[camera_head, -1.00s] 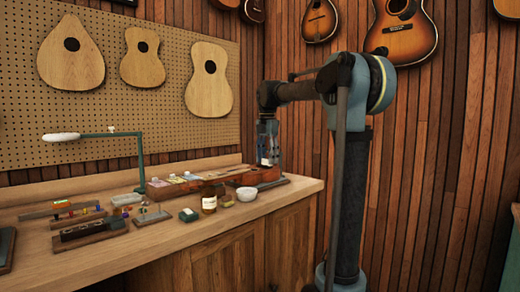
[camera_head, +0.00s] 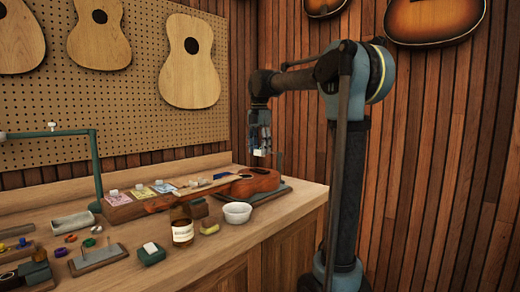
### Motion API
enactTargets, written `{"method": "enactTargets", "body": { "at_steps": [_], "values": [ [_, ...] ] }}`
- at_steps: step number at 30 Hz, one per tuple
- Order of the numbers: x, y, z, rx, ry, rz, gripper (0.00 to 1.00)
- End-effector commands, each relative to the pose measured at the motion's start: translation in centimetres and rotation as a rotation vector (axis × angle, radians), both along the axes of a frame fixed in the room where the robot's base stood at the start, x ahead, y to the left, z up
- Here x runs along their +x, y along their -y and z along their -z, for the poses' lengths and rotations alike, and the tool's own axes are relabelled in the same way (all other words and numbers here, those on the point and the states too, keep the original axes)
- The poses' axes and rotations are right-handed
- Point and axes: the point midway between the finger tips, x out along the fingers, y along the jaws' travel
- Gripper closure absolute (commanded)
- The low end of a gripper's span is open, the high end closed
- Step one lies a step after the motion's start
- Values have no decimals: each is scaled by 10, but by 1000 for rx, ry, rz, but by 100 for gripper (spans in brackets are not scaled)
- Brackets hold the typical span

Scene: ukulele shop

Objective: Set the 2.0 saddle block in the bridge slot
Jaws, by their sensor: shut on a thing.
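The ukulele (camera_head: 255,184) lies on its back along the rear of the workbench, its reddish-brown body at the right end. Its bridge slot is too small to make out. My gripper (camera_head: 261,151) is above the body's far right side, pointing down, with a visible gap below it in the picture. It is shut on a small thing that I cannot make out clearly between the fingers.
A brown bottle (camera_head: 182,228), a white bowl (camera_head: 237,213) and a small green box (camera_head: 151,253) stand in front of the ukulele. A green lamp (camera_head: 96,160) rises at the left. Small tools and coloured rings lie front left. Bare benchtop shows at the front edge.

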Motion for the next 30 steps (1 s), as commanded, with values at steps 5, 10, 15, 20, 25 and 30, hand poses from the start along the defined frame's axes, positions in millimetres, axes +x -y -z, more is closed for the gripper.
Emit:
{"method": "enactTargets", "body": {
  "at_steps": [5,10,15,20,25,30],
  "values": [
    [1,3,0,0,0,5,70],
    [2,7,0,0,0,9,70],
    [2,7,0,0,0,10,70],
    [2,9,3,0,0,12,70],
    [2,9,12,0,0,12,70],
    [2,9,25,0,0,12,70]
  ]
}}
